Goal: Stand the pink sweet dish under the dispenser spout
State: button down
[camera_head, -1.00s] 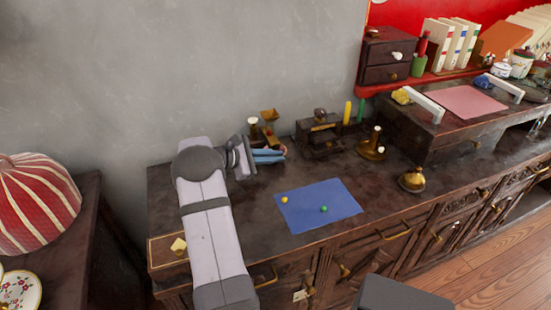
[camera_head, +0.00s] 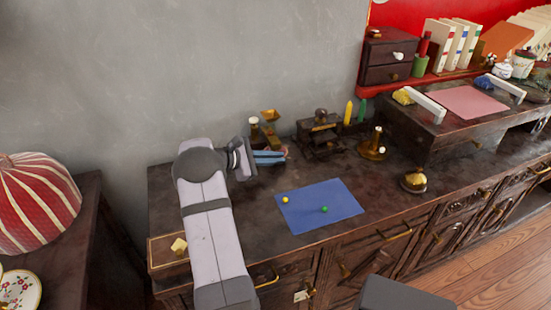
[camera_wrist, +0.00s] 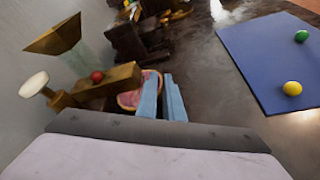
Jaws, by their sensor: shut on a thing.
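The pink sweet dish (camera_wrist: 130,99) shows in the wrist view at my fingertips, partly hidden by the left finger and the dispenser's brass arm. My gripper (camera_wrist: 163,84) has two blue fingers shut on the dish's edge. In the head view my gripper (camera_head: 270,157) is low over the counter, with a small pinkish bit of the dish (camera_head: 285,152) at its tips. The brass dispenser (camera_wrist: 98,86), with a hopper on top and a red ball on its arm, stands close left of the fingers. It also shows behind my gripper in the head view (camera_head: 270,128). The exact spout position over the dish is unclear.
A blue mat (camera_head: 340,203) with a yellow and a green ball lies right of my gripper. A dark ornate stand (camera_head: 319,137) is behind it to the right. A brass candlestick (camera_head: 374,148) stands farther right. The counter around the mat is mostly clear.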

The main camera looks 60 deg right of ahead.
jog(key=c, duration=1.8)
grip_release()
jog(key=shift+w+a, duration=0.1)
jog(key=v, duration=0.6)
jog(key=shift+w+a+r, duration=0.2)
jog(key=shift+a+r, duration=0.05)
jog(key=shift+a, duration=0.2)
